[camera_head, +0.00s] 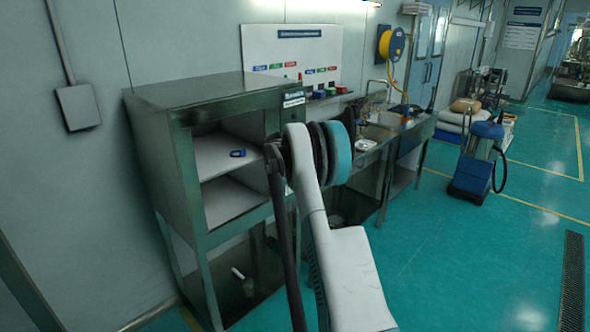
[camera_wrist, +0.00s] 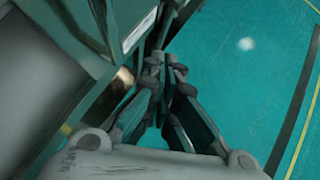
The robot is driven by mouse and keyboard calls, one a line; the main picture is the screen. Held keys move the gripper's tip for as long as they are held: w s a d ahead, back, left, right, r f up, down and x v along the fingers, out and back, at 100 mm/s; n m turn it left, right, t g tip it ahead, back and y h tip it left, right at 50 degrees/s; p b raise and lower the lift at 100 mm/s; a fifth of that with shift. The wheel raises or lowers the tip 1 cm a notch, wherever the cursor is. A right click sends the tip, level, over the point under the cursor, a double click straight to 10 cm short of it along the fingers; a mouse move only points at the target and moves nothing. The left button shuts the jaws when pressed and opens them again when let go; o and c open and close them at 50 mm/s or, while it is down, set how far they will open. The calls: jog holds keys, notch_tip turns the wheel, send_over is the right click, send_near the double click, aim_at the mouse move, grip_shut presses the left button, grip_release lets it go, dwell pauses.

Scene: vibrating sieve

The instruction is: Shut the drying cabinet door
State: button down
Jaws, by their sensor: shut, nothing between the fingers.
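The metal cabinet (camera_head: 155,150), which I take to be the drying cabinet, stands on legs against the left wall. Its front is open and shows two shelf levels. I cannot clearly make out its door in the head view; my arm covers the cabinet's right side, and a dark upright bar there may be my own link or a door edge. My gripper (camera_wrist: 167,72) shows in the wrist view with its fingers together and empty. Green and grey frame edges (camera_wrist: 88,25) stand close on its left; I cannot tell whether they touch. The gripper is hidden in the head view.
A small blue item (camera_head: 238,153) lies on the upper shelf. A blue wheeled machine (camera_head: 478,160) is farther right. The green floor (camera_head: 450,260) at right is clear.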

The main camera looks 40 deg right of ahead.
jog(key=s+a+r+p, duration=0.1)
jog(key=s+r+p, duration=0.1)
jog(key=s+r, duration=0.5)
jog(key=shift+a, duration=0.2)
jog(key=s+a+r+m+t+y+b, duration=0.1)
jog(key=s+a+r+m, duration=0.15)
jog(key=a, duration=0.95)
jog(key=s+a+r+m+y+b, duration=0.15)
jog(key=s+a+r, duration=0.25)
jog(key=a, duration=0.8)
jog(key=s+a+r+m+t+y+b, duration=0.1)
jog(key=s+a+r+m+b, duration=0.2)
jog(key=a, duration=0.9)
jog(key=s+a+f+m+y, duration=0.1)
jog(key=s+a+f+m, duration=0.2)
jog(key=s+a+m, duration=0.2)
jog(key=s+a+f+m+y, duration=0.2)
jog(key=s+a+m, duration=0.3)
jog(key=s+a, duration=0.3)
jog(key=s+a+f+m+t+y, duration=0.1)
jog(key=s+a+f+m, duration=0.4)
jog(key=s, duration=0.6)
jog(key=shift+a+m+b, duration=0.3)
jog(key=shift+a+m, duration=0.3)
jog(key=shift+a, duration=0.4)
